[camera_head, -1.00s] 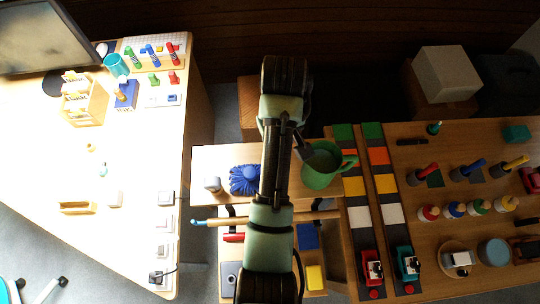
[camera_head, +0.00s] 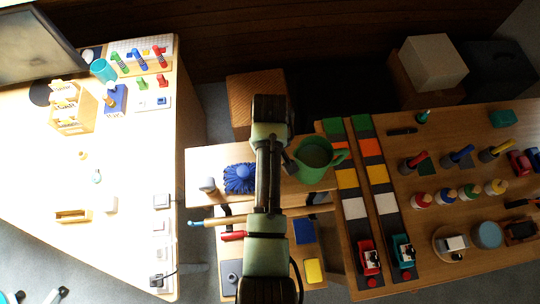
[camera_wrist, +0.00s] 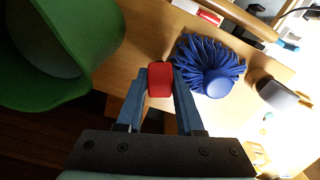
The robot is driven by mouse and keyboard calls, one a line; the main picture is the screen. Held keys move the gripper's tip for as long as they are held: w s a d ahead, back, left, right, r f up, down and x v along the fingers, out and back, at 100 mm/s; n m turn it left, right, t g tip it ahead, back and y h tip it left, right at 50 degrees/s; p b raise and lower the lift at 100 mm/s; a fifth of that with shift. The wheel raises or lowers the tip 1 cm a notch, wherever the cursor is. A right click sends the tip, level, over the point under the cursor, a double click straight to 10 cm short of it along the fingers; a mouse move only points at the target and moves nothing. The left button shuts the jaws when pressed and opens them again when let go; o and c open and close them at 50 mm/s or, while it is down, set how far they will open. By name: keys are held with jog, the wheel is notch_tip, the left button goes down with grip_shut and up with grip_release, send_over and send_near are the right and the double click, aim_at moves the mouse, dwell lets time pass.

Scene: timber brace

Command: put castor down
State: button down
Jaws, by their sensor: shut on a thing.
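My gripper (camera_wrist: 159,88) is shut on a small red thing (camera_wrist: 158,79) with rounded edges, which I take to be the castor. Both blue-grey fingers press its sides in the wrist view. It is held above a wooden surface, between a green jug (camera_wrist: 45,60) on the left and a blue stringy mop-like thing (camera_wrist: 212,72) on the right. Its height above the surface is hard to tell. In the head view my arm hides the gripper and the red thing.
The wooden bench (camera_head: 215,160) bears the green jug (camera_head: 314,158) and blue stringy thing (camera_head: 240,178). A lower shelf holds a red item, blue and yellow pieces. A crowded table (camera_head: 430,215) stands right, a bright desk (camera_head: 130,180) left. A brown box (camera_head: 257,100) stands behind.

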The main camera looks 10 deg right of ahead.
jog(key=shift+f, duration=0.2)
jog(key=c, duration=0.5)
grip_release()
jog(key=shift+c, duration=0.2)
notch_tip(320, 180, up, 13)
jog(key=p, duration=0.2)
jog(key=shift+f, duration=0.15)
